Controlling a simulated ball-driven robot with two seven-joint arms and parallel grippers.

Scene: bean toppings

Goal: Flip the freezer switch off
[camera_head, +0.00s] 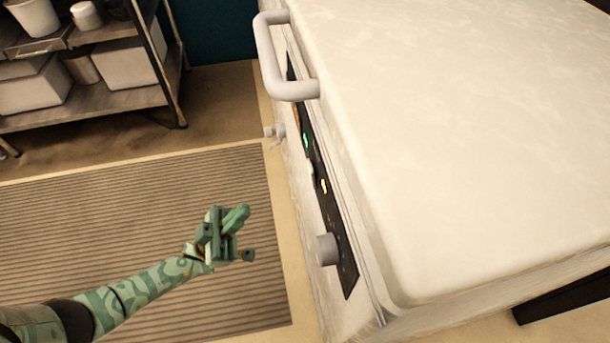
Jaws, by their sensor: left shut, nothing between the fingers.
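The white chest freezer (470,120) fills the right half of the head view, its lid closed. A black control panel (325,200) runs along its left-facing side. My left gripper (243,236), green, is shut and empty. It is left of the panel, apart from it, above the mat. My right gripper is not in view.
A grey lid handle (268,60) sticks out from the freezer's upper left edge. A small tap-like fitting (275,133) juts from its side. A metal shelf with white containers (120,62) stands at upper left. A ribbed mat (120,215) covers the floor left of the freezer.

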